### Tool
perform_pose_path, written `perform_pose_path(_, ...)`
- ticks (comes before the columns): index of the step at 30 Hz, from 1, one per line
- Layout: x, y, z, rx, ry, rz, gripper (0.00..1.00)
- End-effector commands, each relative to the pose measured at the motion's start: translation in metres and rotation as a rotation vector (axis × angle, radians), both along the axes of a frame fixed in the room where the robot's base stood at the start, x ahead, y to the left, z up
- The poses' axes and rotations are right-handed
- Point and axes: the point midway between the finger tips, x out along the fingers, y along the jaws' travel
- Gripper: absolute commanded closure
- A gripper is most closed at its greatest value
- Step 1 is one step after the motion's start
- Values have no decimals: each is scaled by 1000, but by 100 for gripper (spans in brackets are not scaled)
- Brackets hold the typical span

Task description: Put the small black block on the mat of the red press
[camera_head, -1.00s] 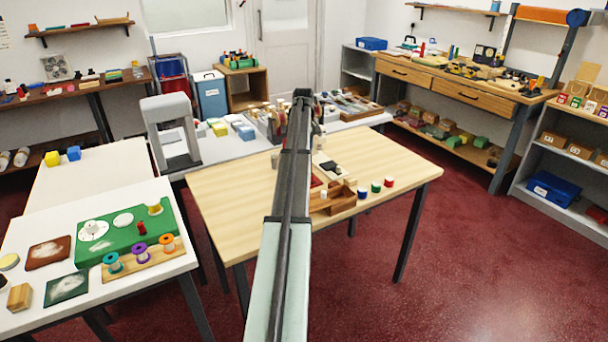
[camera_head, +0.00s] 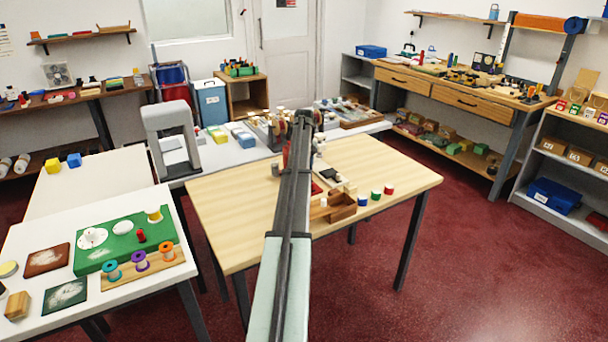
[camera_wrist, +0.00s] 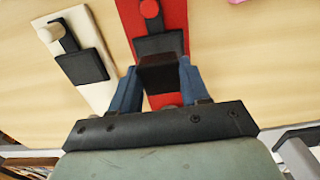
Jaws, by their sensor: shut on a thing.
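In the wrist view my gripper (camera_wrist: 156,78) has its two blue fingers shut on the small black block (camera_wrist: 159,74), which looks dark brown-black. The red press (camera_wrist: 175,17) lies under and ahead of the fingers, with a round red knob at its far end. Its dark mat (camera_wrist: 158,45) shows just beyond the block, and the block overlaps the near part of it in the picture. I cannot tell whether block and mat touch. In the head view my arm hides the gripper and block.
A white press (camera_wrist: 101,93) with its own dark mat (camera_wrist: 82,66) lies left of the red one. A pink thing sits at the top right of the wrist view. In the head view a wooden box (camera_head: 341,207) and several small coloured cylinders stand on the wooden table (camera_head: 235,205).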

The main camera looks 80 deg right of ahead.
Motion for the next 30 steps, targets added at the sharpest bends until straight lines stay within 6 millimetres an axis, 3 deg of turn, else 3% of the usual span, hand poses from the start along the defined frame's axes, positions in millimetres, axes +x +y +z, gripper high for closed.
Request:
perform_pose_path(9,0,0,-33,0,0,1,84)
perform_pose_path(21,0,0,-37,0,0,1,84)
perform_pose_path(22,0,0,-36,0,0,1,52)
perform_pose_path(30,0,0,-36,0,0,1,29)
